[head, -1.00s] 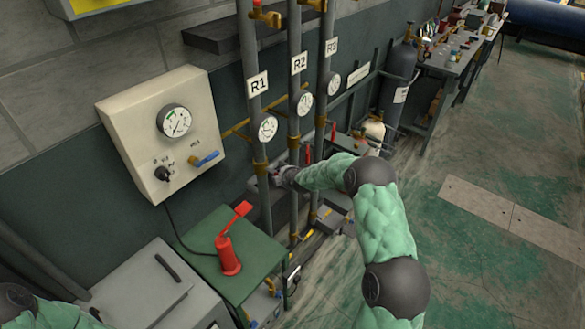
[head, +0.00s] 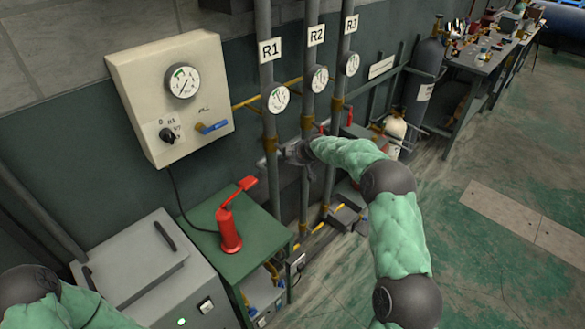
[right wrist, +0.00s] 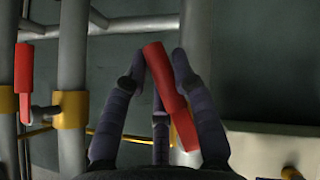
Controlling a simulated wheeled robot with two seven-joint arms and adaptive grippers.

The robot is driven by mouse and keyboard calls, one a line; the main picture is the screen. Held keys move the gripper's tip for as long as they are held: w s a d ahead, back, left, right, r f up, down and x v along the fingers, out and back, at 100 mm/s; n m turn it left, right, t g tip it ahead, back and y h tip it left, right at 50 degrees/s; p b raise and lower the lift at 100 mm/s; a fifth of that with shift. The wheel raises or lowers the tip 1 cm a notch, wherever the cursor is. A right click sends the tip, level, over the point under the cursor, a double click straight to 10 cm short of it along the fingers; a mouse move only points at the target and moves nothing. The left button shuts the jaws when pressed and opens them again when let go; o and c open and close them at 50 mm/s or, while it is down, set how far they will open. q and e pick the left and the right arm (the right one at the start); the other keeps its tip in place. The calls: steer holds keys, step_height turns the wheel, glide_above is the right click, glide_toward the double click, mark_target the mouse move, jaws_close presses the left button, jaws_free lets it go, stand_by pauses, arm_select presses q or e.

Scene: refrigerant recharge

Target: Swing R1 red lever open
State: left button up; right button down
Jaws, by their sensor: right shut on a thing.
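My right gripper (head: 292,152) is at the R1 pipe (head: 269,140), below its round gauge (head: 278,99) in the head view. In the right wrist view my right gripper (right wrist: 160,65) is shut on a red lever (right wrist: 168,85). The lever leans, its upper end to the left, in front of a grey pipe (right wrist: 197,40). In the head view the gripper hides this lever. Only part of my left arm shows at the lower left; its gripper is out of view.
Another red lever (right wrist: 24,80) hangs upright at the left of the wrist view, beside a yellow collar (right wrist: 72,108). The R2 pipe (head: 309,100) and R3 pipe (head: 339,90) stand close by. A green table (head: 262,228) with a red hand pump (head: 229,230) stands in front.

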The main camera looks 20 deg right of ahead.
steer(key=shift+a+f+y+b, duration=0.1)
steer(key=shift+f+y+b, duration=0.15)
steer(key=shift+b, duration=1)
steer(key=shift+s+a+m+g+y+b, duration=0.2)
steer(key=shift+a+m+g+y+b, duration=0.15)
steer(key=shift+m+y+b, duration=0.35)
steer(key=shift+s+a+f+g+y+b, duration=0.15)
steer(key=shift+a+g+y+b, duration=0.15)
steer(key=shift+b, duration=0.2)
steer(key=shift+s+a+m+y, duration=0.1)
steer(key=shift+a+m+y, duration=0.2)
steer(key=shift+y, duration=0.35)
steer(key=shift+a+g, duration=0.1)
steer(key=shift+g, duration=0.15)
steer(key=c, duration=1)
jaws_free()
steer(key=v, duration=1.2)
